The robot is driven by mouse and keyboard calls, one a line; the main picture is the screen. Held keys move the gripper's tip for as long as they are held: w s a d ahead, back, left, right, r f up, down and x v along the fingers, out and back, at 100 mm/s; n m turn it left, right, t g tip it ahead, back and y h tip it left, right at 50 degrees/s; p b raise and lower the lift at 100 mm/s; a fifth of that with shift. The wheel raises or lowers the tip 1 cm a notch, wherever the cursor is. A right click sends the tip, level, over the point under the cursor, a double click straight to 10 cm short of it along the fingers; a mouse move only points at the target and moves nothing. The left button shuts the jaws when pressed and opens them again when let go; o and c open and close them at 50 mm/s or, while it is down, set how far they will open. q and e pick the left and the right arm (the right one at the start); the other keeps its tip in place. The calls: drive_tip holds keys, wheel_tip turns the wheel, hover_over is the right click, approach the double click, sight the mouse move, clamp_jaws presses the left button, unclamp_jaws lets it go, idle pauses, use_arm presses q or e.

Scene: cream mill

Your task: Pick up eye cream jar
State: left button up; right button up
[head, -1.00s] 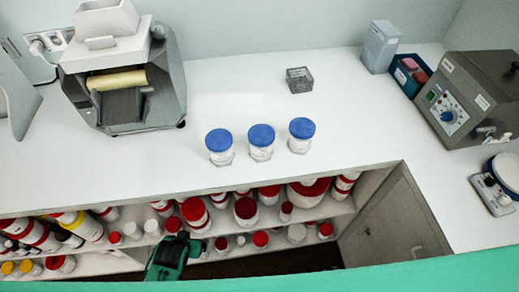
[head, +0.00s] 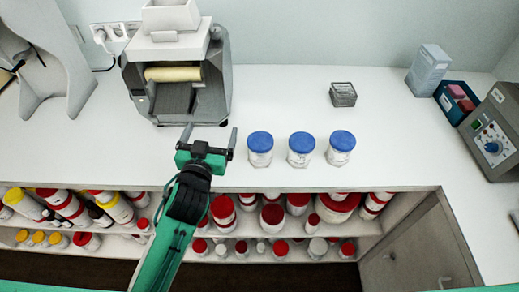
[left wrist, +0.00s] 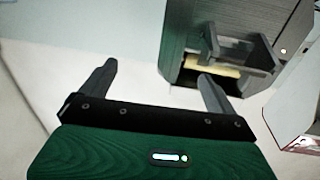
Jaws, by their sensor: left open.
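Three white jars with blue lids stand upright in a row on the white counter: a left jar (head: 260,149), a middle jar (head: 300,149) and a right jar (head: 340,148). Their labels are too small to read, so I cannot tell which holds eye cream. My left gripper (head: 210,133) is open and empty, left of the left jar and apart from it, with its fingers pointing toward the mill. The left wrist view also shows the gripper (left wrist: 155,75) with nothing between its fingers; no blue lid shows there. My right gripper is not in view.
A grey mill (head: 180,85) with a cream roller stands behind my left gripper. A small grey box (head: 343,94) lies behind the right jar. A blue tray (head: 456,100) and a control unit (head: 492,140) are at the right. Shelves below the counter hold several red-lidded containers.

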use_arm(q)
drive_tip(key=d+r+m+h, duration=1.2)
drive_tip(key=d+r+h, duration=0.3)
drive_tip(key=s+d+m+g+h, duration=0.4)
drive_tip(key=s+d+m+g, duration=0.2)
drive_tip(key=d+m+g, duration=0.9)
drive_tip(key=g+y, duration=0.3)
drive_tip(key=y, duration=1.8)
hover_over(260, 140)
wheel_tip(260, 140, down, 11)
drive_tip(key=shift+n, duration=0.4)
drive_tip(key=f, duration=0.2)
drive_tip(key=f+p, duration=0.1)
drive_tip(key=f, duration=0.2)
drive_tip(key=f+p, duration=0.1)
drive_tip(key=f, duration=0.1)
drive_tip(key=shift+w+d+f, duration=0.15)
drive_tip(key=shift+d+f, duration=0.25)
drive_tip(key=f+p, duration=0.2)
drive_tip(key=f, duration=0.1)
drive_tip(key=f+p, duration=0.1)
drive_tip(key=shift+a+f, duration=0.25)
drive_tip(key=shift+a, duration=0.15)
drive_tip(key=shift+f, duration=0.45)
drive_tip(key=c, duration=1.2)
